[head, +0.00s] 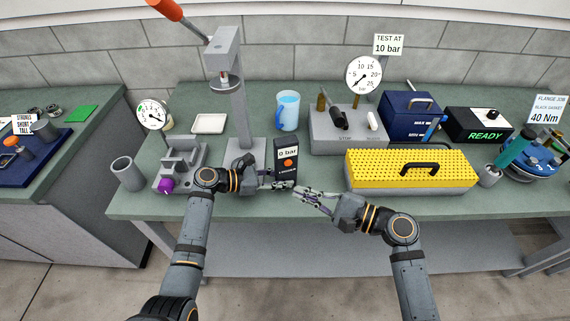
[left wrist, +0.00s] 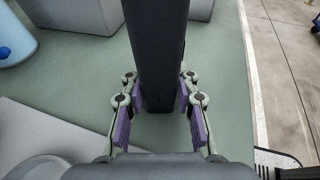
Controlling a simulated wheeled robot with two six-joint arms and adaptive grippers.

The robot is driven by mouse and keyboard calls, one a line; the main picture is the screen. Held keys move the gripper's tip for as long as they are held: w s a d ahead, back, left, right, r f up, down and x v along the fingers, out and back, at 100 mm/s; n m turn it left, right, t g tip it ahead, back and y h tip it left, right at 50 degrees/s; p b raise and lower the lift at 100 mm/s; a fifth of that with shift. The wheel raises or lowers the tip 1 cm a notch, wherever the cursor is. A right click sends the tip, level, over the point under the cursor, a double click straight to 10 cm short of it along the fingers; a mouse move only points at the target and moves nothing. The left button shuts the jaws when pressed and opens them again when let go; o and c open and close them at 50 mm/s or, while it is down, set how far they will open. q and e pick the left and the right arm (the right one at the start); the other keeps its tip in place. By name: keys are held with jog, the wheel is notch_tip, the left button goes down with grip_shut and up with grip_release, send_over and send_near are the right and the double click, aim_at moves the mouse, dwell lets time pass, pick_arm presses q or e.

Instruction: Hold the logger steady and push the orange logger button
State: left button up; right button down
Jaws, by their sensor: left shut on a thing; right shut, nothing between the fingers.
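The logger is a black upright box (head: 286,174) near the front of the green bench in the head view. It has a white display reading 0 bar and an orange button (head: 288,162) on its front face. My left gripper (head: 283,185) is shut on the lower part of the logger. The left wrist view shows its purple finger pads (left wrist: 157,115) on both sides of the dark logger body (left wrist: 157,50). My right gripper (head: 297,192) is shut and empty, just in front of and below the logger at the bench's front edge, apart from the button.
A yellow perforated box (head: 410,156) with a black handle stands right of the logger. A grey gauge block (head: 340,128) is at the back. The bench's front edge (head: 330,210) is close.

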pick_arm(q)
jog(key=o, duration=0.9)
